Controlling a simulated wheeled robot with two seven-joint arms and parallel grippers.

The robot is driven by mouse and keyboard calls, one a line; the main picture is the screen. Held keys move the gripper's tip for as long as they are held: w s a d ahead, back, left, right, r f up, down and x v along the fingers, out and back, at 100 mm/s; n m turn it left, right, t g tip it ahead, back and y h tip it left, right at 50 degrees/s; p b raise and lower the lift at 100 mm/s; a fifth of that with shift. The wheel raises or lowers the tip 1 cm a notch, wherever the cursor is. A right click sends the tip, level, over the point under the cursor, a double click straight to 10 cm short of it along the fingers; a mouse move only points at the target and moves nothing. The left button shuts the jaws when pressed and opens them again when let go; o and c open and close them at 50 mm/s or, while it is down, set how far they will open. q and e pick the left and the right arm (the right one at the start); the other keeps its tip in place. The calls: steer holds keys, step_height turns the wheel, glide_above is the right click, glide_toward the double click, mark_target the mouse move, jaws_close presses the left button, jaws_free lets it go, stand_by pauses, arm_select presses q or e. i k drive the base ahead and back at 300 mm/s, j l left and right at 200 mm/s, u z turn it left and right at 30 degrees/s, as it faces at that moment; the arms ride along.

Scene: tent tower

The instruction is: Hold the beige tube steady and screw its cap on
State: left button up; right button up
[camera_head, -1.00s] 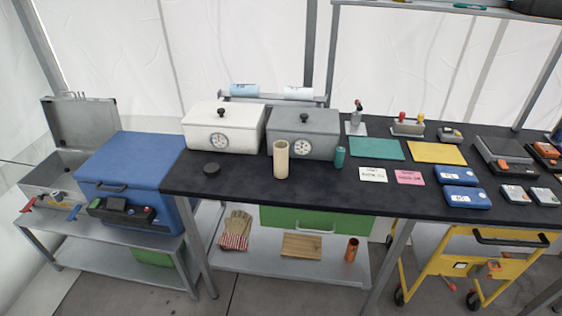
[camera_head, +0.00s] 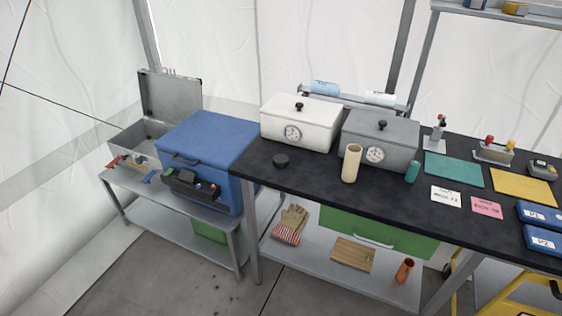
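The beige tube (camera_head: 351,163) stands upright on the black tabletop, in front of the grey lidded box. Which tube the cap belongs to cannot be told. A shorter teal tube (camera_head: 412,172) stands to the right of the beige one. Neither of my grippers shows in the head view.
The white box (camera_head: 300,125) and grey box (camera_head: 380,142) with dials stand behind the tube. The black table (camera_head: 310,178) has bare room around the cap and tube. A blue case (camera_head: 207,143) stands left. Teal and yellow mats lie right.

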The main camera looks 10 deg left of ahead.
mark_target(351, 164)
steer(key=z, duration=0.95)
steer(key=j+z, duration=0.7)
steer(key=j, duration=0.15)
steer(key=k+j+z, duration=0.1)
steer(key=j+z, duration=0.25)
steer(key=k+j+z, duration=0.15)
steer(key=j+z, duration=0.2)
steer(key=k+j+z, duration=0.15)
steer(key=j+z, duration=0.2)
steer(key=k+j, duration=0.4)
steer(key=j, duration=0.2)
steer(key=k+j+z, duration=0.15)
steer(key=k+j, duration=0.25)
steer(key=j, duration=0.25)
steer(key=k+j, duration=0.45)
steer(key=j+z, duration=0.05)
steer(key=j, duration=0.05)
